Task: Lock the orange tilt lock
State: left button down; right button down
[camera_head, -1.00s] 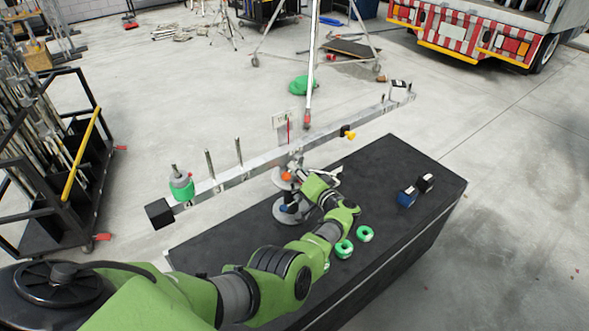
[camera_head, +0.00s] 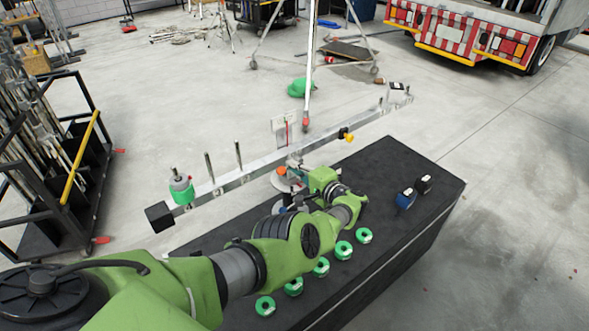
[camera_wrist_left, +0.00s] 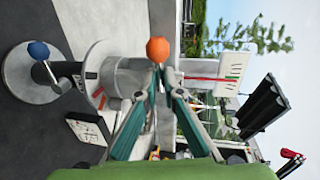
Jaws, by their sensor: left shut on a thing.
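The orange tilt lock (camera_wrist_left: 158,50) shows in the left wrist view as an orange ball knob at the fingertips. In the head view a small orange spot (camera_head: 281,170) shows beside the gripper, on the stand under the long beam. My left gripper (camera_wrist_left: 161,72) is shut on the tilt lock, its two green fingers converging just at the knob. In the head view the left gripper (camera_head: 300,168) is partly hidden by its own wrist. My right gripper is not in view.
A long metal beam (camera_head: 240,178) with pins and a green weight (camera_head: 182,190) lies over the stand. A blue knob (camera_wrist_left: 38,50) is near the stand base. Several green rings (camera_head: 343,249) and a blue block (camera_head: 405,198) lie on the black table (camera_head: 400,165).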

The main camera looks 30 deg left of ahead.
pick_arm(q)
jog(key=shift+r, duration=0.1)
dwell(0.7)
jog(key=c, duration=2.4)
grip_release()
jog(key=shift+c, duration=0.2)
